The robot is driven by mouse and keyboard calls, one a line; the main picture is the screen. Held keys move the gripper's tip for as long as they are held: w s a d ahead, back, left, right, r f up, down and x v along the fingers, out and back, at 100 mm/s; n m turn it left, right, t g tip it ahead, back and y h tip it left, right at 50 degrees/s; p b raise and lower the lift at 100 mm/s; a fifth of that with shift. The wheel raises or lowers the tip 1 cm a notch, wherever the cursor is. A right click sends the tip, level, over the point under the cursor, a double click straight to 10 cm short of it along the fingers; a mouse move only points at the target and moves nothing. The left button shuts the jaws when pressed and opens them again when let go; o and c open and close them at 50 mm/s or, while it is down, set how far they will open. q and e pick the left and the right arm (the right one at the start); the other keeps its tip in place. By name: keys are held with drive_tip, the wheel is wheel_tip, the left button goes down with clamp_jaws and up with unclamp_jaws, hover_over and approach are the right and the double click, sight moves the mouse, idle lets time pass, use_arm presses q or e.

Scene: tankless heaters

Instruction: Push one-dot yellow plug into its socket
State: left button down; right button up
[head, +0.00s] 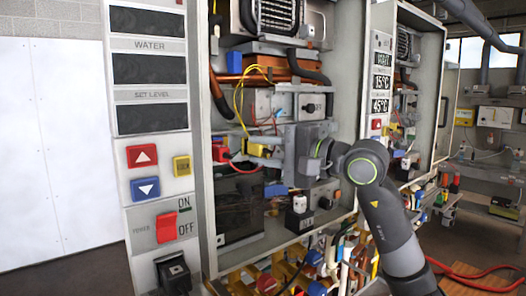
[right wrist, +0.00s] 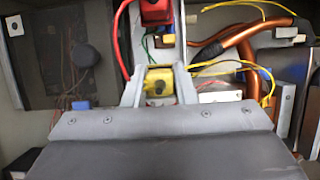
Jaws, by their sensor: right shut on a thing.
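The yellow plug (head: 258,150) is inside the open heater cabinet, right of the red plug (head: 220,151). My right gripper (head: 268,149) reaches in from the right and is shut on the yellow plug. In the right wrist view the yellow plug (right wrist: 158,87) sits between the two grey fingers of my right gripper (right wrist: 158,92). The dot on the plug cannot be made out clearly. The yellow plug's socket is hidden, and I cannot tell how deep the plug sits. The red plug also shows in the right wrist view (right wrist: 156,12), with a red cable. My left gripper is out of view.
Copper pipes (right wrist: 246,45) and thin yellow wires run close to the gripper. A blue block (head: 276,190) lies below it. The cabinet's left wall carries a control panel (head: 157,130) with buttons. A second heater stands at the right.

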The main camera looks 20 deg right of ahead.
drive_tip(key=shift+b, duration=0.35)
drive_tip(key=shift+w+a, duration=0.2)
drive_tip(key=shift+w, duration=0.3)
idle(0.6)
drive_tip(key=o, duration=1)
drive_tip(key=shift+s+d+f, duration=0.1)
drive_tip(key=shift+s+d, duration=0.2)
drive_tip(key=shift+d, duration=0.05)
drive_tip(key=shift+b+v, duration=4.3)
drive_tip(key=shift+v, duration=3.95)
